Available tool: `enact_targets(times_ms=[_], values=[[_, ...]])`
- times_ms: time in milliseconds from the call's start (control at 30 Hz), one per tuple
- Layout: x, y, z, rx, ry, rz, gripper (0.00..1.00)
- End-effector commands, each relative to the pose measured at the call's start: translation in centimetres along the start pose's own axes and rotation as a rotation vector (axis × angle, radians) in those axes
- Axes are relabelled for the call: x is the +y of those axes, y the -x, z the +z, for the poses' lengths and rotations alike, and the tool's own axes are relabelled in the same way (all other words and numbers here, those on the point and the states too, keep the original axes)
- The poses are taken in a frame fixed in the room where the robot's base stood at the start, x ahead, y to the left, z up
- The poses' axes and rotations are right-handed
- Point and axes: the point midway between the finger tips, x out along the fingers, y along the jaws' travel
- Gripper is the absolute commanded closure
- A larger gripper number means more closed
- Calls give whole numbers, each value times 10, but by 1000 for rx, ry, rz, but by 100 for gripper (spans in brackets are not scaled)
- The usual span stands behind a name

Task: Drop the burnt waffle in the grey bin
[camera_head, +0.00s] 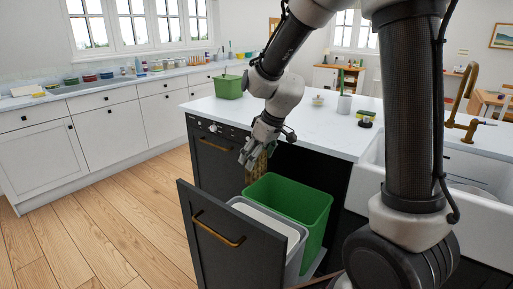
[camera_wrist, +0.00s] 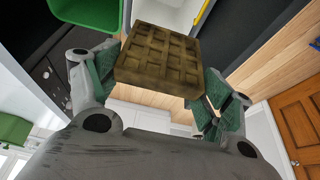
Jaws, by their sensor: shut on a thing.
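My gripper (camera_head: 251,153) is shut on the burnt waffle (camera_wrist: 160,60), a brown square with a grid of pockets. In the wrist view the waffle sits between the two green-padded fingers (camera_wrist: 158,84). In the head view the waffle (camera_head: 259,166) hangs below the fingers, partly hidden, above the pulled-out drawer. The grey bin (camera_head: 296,258) stands in that drawer behind its front panel, with a pale inside. The grey bin's pale inside (camera_wrist: 172,13) also shows past the waffle in the wrist view. The waffle is above the bins, apart from them.
A green bin (camera_head: 315,209) stands beside the grey bin in the same drawer. The dark drawer front (camera_head: 210,232) has a brass handle. The white island top (camera_head: 310,127) is above, with a green container (camera_head: 229,88) on it. A white sink (camera_head: 367,180) is at right. Wooden floor is clear at left.

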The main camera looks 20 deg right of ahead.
Motion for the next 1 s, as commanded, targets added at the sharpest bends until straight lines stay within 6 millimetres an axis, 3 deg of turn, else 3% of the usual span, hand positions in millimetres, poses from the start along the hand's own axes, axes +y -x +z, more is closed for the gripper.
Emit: enact_targets(times_ms=[367,400,500,867,1000], values=[[0,-6,2,1,-1,1,44],[0,-6,2,1,-1,1,15],[0,-6,2,1,-1,1,0],[0,-5,2,1,-1,1,0],[1,8,1,4,0,2,0]])
